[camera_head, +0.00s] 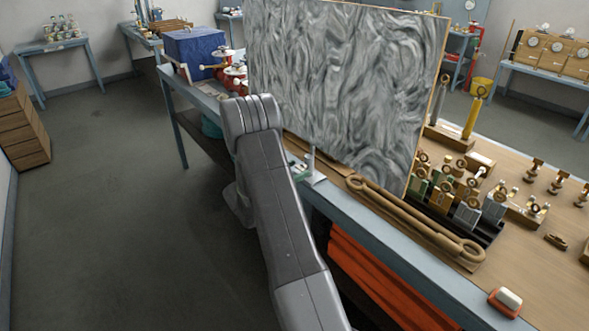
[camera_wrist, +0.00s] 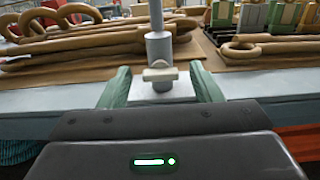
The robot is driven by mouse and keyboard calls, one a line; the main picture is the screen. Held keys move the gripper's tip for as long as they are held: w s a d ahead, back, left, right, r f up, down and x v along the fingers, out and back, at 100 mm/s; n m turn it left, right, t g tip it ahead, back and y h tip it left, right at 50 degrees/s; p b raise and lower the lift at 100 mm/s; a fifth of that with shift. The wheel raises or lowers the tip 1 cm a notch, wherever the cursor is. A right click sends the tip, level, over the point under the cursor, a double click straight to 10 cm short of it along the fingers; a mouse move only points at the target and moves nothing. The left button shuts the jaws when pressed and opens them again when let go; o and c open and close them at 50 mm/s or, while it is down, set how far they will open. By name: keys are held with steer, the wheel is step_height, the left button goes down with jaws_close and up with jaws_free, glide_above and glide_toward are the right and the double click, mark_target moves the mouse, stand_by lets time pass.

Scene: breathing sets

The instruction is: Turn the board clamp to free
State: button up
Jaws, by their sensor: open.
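The board clamp (camera_wrist: 158,47) is a grey upright post with a pale crosswise handle (camera_wrist: 160,72) low on its front, on a light base at the bench edge. In the head view the clamp (camera_head: 311,160) stands at the foot of the grey swirled board (camera_head: 345,80). My gripper (camera_wrist: 162,86) is open, with one green finger on each side of the handle. A gap shows on both sides, and nothing is held. In the head view my gripper (camera_head: 300,171) is mostly hidden behind my arm.
Long brown rods with ring ends (camera_head: 415,220) lie along the bench edge right of the clamp. Small coloured blocks (camera_head: 460,195) stand behind them. A red and white eraser-like block (camera_head: 507,300) lies at the near corner. The floor to the left is clear.

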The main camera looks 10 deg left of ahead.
steer(key=c, duration=1)
